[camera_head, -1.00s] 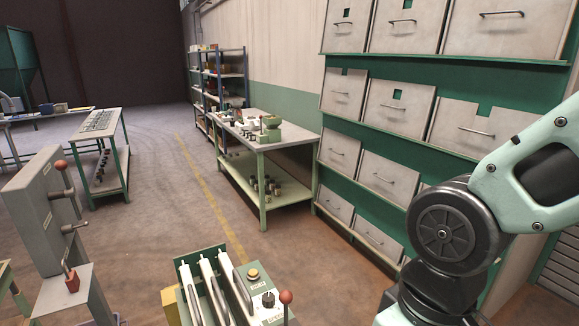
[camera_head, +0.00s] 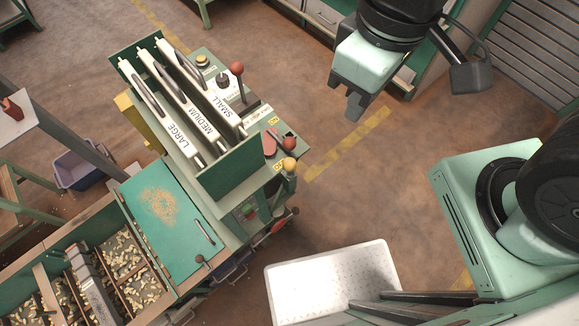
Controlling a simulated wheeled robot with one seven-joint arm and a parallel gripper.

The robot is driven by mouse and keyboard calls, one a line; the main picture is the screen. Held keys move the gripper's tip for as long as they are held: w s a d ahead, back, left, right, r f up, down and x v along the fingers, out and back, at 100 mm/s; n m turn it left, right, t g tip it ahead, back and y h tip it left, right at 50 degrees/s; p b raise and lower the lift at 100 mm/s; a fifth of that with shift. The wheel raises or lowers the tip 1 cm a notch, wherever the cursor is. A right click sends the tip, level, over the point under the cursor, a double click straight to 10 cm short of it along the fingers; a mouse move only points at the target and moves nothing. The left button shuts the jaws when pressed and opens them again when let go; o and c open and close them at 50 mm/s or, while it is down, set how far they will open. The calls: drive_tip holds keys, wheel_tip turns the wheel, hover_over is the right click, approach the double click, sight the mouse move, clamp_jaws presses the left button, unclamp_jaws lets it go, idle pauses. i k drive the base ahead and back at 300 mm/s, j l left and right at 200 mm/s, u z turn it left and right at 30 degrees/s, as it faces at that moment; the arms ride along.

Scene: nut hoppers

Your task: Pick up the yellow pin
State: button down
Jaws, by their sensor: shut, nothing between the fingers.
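A yellow round-headed pin or knob (camera_head: 289,164) sticks out at the right side of the green sorting machine (camera_head: 235,172), just below a red knob (camera_head: 289,143). Its lower part is hard to make out. My gripper (camera_head: 354,106) hangs at the upper right of the machine, over the floor. It is shut and empty, apart from the yellow knob and above and right of it in the picture.
Three white plates (camera_head: 190,100) marked LARGE, MEDIUM and SMALL stand in the machine. A red-balled lever (camera_head: 237,69) rises beside them. A hopper bin (camera_head: 120,250) of nuts lies lower left. A white perforated tray (camera_head: 320,285) is at the bottom.

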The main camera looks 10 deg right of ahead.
sight(288, 164)
drive_tip(key=k+j+z, duration=0.1)
drive_tip(key=k+j, duration=0.25)
drive_tip(key=j, duration=0.15)
drive_tip(key=k+j+z, duration=0.15)
drive_tip(key=k+j, duration=0.25)
drive_tip(key=j, duration=0.1)
